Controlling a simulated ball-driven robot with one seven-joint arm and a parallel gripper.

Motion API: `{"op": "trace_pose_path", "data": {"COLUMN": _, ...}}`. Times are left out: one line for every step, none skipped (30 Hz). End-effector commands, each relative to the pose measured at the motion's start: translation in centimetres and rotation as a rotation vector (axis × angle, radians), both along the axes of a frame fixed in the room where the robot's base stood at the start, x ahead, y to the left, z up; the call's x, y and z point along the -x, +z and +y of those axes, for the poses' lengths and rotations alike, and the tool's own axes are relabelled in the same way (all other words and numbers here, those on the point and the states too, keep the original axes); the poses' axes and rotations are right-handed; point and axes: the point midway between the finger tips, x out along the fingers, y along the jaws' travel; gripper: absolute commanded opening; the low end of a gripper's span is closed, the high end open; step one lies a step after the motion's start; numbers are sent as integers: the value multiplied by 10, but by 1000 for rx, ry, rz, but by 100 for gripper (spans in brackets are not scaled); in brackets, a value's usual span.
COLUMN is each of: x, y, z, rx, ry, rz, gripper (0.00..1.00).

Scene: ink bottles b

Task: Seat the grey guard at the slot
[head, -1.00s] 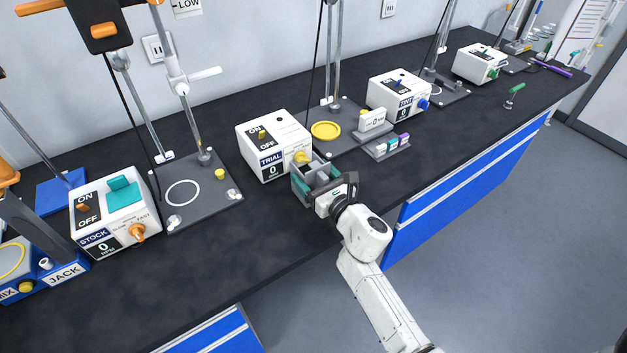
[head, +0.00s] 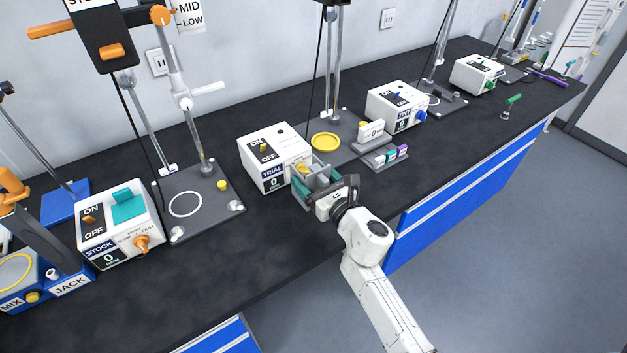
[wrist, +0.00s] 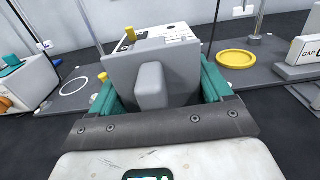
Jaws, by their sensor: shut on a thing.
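The grey guard (wrist: 152,86) is a block with a raised grip, held between the teal fingers of my gripper (wrist: 160,92) in the wrist view. In the head view the guard (head: 318,179) is partly hidden by my gripper (head: 314,184). It is close against the front right corner of the white TRIAL box (head: 274,157), by the yellow knob (head: 303,169), which it partly covers. I cannot make out the slot, nor tell whether the guard touches the box.
A yellow dish (head: 325,142) sits on the grey plate behind. A small rack (head: 386,157) with coloured pieces and a GAP block (head: 371,133) stand to the right. The STOCK box (head: 120,222) is at left. The counter in front of TRIAL is clear.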

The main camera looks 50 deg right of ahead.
Motion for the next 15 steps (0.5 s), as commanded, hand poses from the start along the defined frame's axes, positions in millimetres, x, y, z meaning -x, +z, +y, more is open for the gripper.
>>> {"op": "trace_pose_path", "data": {"x": 8, "y": 15, "z": 7, "rx": 2, "ry": 4, "rz": 2, "gripper": 45}}
{"op": "trace_pose_path", "data": {"x": 13, "y": 22, "z": 10, "rx": 3, "ry": 3, "rz": 2, "gripper": 45}}
{"op": "trace_pose_path", "data": {"x": 19, "y": 31, "z": 15, "rx": 3, "ry": 4, "rz": 2, "gripper": 45}}
{"op": "trace_pose_path", "data": {"x": 23, "y": 38, "z": 18, "rx": 2, "ry": 4, "rz": 2, "gripper": 45}}
{"op": "trace_pose_path", "data": {"x": 28, "y": 46, "z": 21, "rx": 3, "ry": 4, "rz": 2, "gripper": 45}}
{"op": "trace_pose_path", "data": {"x": 34, "y": 55, "z": 26, "rx": 2, "ry": 5, "rz": 3, "gripper": 45}}
{"op": "trace_pose_path", "data": {"x": 39, "y": 62, "z": 30, "rx": 2, "ry": 5, "rz": 3, "gripper": 45}}
{"op": "trace_pose_path", "data": {"x": 44, "y": 65, "z": 34, "rx": 2, "ry": 6, "rz": 3, "gripper": 45}}
{"op": "trace_pose_path", "data": {"x": 54, "y": 63, "z": 40, "rx": 1, "ry": 5, "rz": 3, "gripper": 45}}
{"op": "trace_pose_path", "data": {"x": 60, "y": 66, "z": 44, "rx": 1, "ry": 5, "rz": 3, "gripper": 45}}
{"op": "trace_pose_path", "data": {"x": 65, "y": 69, "z": 48, "rx": 2, "ry": 5, "rz": 4, "gripper": 45}}
{"op": "trace_pose_path", "data": {"x": 72, "y": 73, "z": 53, "rx": 2, "ry": 4, "rz": 4, "gripper": 45}}
{"op": "trace_pose_path", "data": {"x": 77, "y": 76, "z": 57, "rx": 0, "ry": 4, "rz": 3, "gripper": 45}}
{"op": "trace_pose_path", "data": {"x": 82, "y": 78, "z": 60, "rx": 0, "ry": 4, "rz": 2, "gripper": 45}}
{"op": "trace_pose_path", "data": {"x": 87, "y": 81, "z": 64, "rx": 0, "ry": 4, "rz": 2, "gripper": 45}}
